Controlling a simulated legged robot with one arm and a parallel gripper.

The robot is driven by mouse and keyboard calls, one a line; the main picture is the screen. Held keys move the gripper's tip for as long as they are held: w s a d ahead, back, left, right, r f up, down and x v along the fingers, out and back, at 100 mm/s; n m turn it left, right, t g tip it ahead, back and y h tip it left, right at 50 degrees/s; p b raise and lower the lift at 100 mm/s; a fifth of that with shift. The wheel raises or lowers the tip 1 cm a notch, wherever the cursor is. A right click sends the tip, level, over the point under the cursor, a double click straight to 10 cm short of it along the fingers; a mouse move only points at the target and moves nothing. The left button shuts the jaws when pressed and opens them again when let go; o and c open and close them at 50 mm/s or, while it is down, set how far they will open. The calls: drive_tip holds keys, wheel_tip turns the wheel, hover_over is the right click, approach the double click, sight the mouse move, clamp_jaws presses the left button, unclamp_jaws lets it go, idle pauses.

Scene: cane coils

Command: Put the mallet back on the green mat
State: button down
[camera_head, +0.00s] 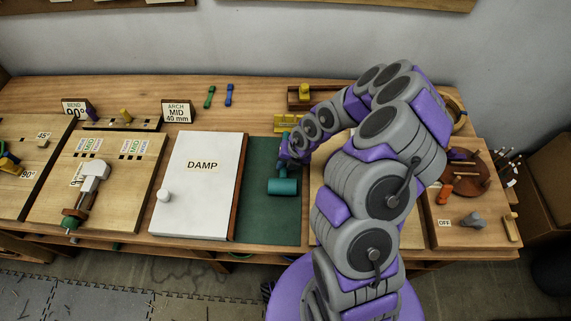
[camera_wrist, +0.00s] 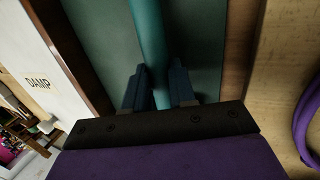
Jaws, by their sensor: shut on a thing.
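The mallet (camera_head: 283,187) is teal, with a cylindrical head that shows over the green mat (camera_head: 262,222) in the head view. Its teal handle (camera_wrist: 147,35) runs between my fingers in the wrist view. My gripper (camera_head: 285,161) is shut on the handle; the two dark fingers (camera_wrist: 158,92) flank it in the wrist view. The mat also shows behind the handle in the wrist view (camera_wrist: 195,40). I cannot tell whether the mallet touches the mat. The mallet's head is out of the wrist view, and my arm hides part of the bench on the right.
A white panel marked DAMP (camera_head: 195,205) lies left of the mat, with a white knob (camera_head: 165,195) on it. A yellow block (camera_head: 288,123) stands behind the mat. A wooden board (camera_head: 325,200) lies to its right, partly behind my arm. The mat's front part is bare.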

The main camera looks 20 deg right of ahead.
drive_tip(key=c, duration=0.9)
unclamp_jaws()
drive_tip(key=shift+c, duration=0.2)
